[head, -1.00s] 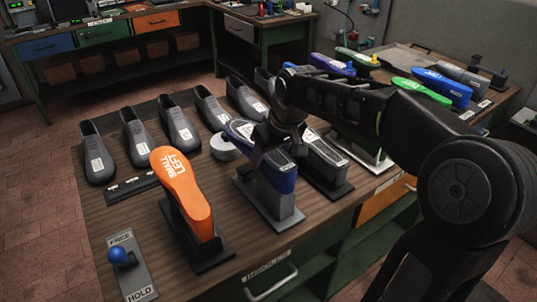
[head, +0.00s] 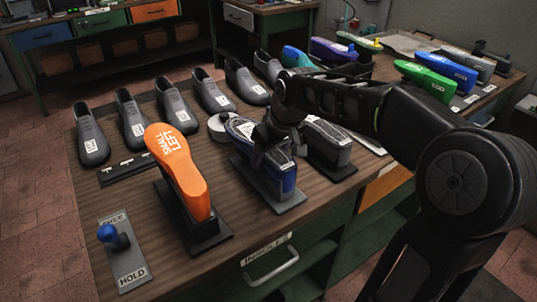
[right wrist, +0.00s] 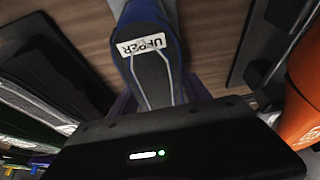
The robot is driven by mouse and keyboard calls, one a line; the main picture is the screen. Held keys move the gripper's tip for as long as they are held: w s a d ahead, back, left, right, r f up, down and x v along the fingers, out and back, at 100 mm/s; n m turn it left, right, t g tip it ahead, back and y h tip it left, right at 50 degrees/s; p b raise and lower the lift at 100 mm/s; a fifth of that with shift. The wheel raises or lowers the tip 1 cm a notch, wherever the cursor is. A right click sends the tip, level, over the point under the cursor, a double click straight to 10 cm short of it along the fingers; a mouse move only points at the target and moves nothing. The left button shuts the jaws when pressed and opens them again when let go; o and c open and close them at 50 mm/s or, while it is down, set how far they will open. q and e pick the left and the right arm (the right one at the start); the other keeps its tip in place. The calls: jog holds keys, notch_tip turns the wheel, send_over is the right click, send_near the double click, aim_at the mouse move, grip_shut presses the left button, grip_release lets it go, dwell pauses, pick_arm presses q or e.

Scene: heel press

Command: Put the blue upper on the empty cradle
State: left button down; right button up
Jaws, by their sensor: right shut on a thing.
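The blue upper (head: 283,180), dark-topped with a white label, sits low over a cradle with a grey base plate (head: 281,203), in the middle of the bench's front row. It largely covers the form there; whether it is fully seated I cannot tell. My right gripper (head: 273,143) is shut on the upper from above. In the right wrist view the upper (right wrist: 152,65) lies between the fingers, its "UPPER" label readable. My left gripper is not in view.
Left of it an orange sole (head: 180,172) stands on a black cradle. Close right is another dark labelled piece (head: 326,143) on a black plate. Grey shoe forms (head: 133,121) line the back. A blue-knobbed lever (head: 108,236) is at front left.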

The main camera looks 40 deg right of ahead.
jog(key=shift+f+b, duration=0.5)
jog(key=shift+f, duration=0.15)
dwell(0.7)
jog(key=o, duration=1.6)
jog(key=shift+r, duration=0.1)
jog(key=v, duration=0.7)
jog(key=shift+s+r, duration=0.2)
jog(key=shift+r, duration=0.1)
